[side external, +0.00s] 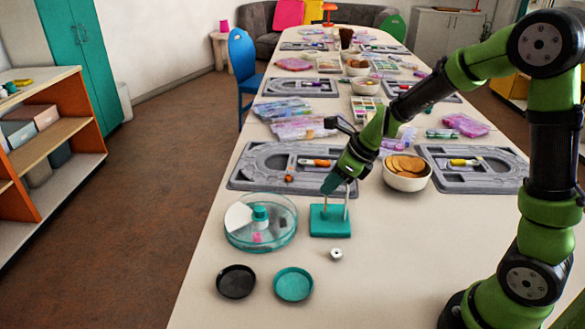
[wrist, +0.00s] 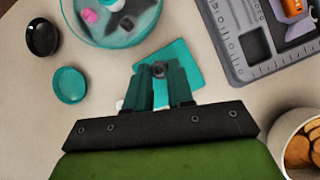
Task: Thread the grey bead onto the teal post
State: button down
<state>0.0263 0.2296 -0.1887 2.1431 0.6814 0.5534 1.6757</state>
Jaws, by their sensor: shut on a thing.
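The teal base (side external: 330,221) stands on the table with thin upright posts on it; a pale post (side external: 346,207) shows at its right. I cannot make out a teal colour on any post. My gripper (side external: 331,186) is just above the base, pointing down. In the side view the bead is hidden by the fingers.
A white bead (side external: 336,254) lies in front of the base. A clear round dish (side external: 261,240) stands close at left, with a black dish (side external: 236,282) and a teal dish (side external: 293,285) in front. Grey trays and a bowl (side external: 405,184) stand behind. The front right table is clear.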

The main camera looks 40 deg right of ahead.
jog(key=shift+f, duration=0.55)
jog(key=c, duration=0.9)
grip_release()
jog(key=shift+r, duration=0.15)
jog(key=v, duration=1.6)
jog(key=shift+s+r, duration=0.2)
jog(key=shift+r, duration=0.05)
